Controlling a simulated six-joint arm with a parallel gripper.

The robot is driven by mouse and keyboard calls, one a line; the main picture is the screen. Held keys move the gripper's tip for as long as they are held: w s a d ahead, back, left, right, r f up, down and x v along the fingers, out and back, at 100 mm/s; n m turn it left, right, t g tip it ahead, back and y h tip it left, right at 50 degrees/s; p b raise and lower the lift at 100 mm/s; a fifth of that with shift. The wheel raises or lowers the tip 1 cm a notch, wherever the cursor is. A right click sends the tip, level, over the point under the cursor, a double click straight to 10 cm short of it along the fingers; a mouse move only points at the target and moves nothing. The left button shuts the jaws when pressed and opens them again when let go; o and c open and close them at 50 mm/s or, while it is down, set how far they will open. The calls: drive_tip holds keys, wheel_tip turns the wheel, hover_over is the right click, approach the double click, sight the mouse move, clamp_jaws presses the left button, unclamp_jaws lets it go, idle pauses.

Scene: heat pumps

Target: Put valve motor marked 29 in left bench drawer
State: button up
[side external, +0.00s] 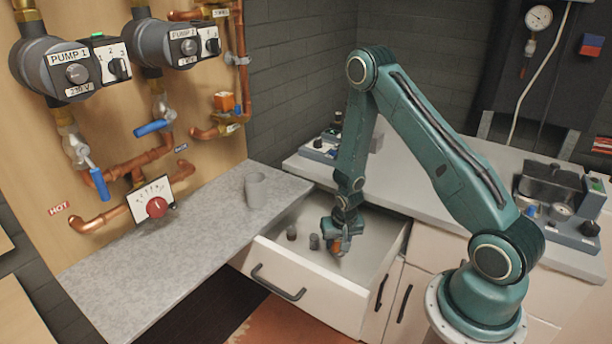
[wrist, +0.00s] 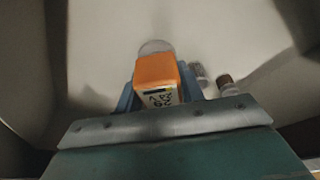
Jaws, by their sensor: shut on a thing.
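The valve motor (wrist: 157,79) is a small orange block with a white label that appears to read 29. My gripper (side external: 338,246) is shut on it, and the orange body also shows between the fingers in the side view (side external: 337,243). The left bench drawer (side external: 312,297) is pulled open, and my gripper is inside its opening with the motor low over the drawer floor. In the wrist view the drawer floor (wrist: 230,38) lies behind the motor. I cannot tell whether the motor touches the floor.
Two small dark cylindrical parts (side external: 292,232) (side external: 314,241) stand in the drawer left of my gripper. A grey cup (side external: 255,190) stands on the left worktop (side external: 190,235). Another orange motor (side external: 224,102) sits on the wall pipework. Devices stand on the rear bench (side external: 450,165).

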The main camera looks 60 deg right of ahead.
sight(337, 250)
drive_tip(key=shift+f, duration=1.9)
drive_tip(key=shift+f, duration=0.1)
drive_tip(key=o, duration=1.1)
drive_tip(key=v, duration=1.2)
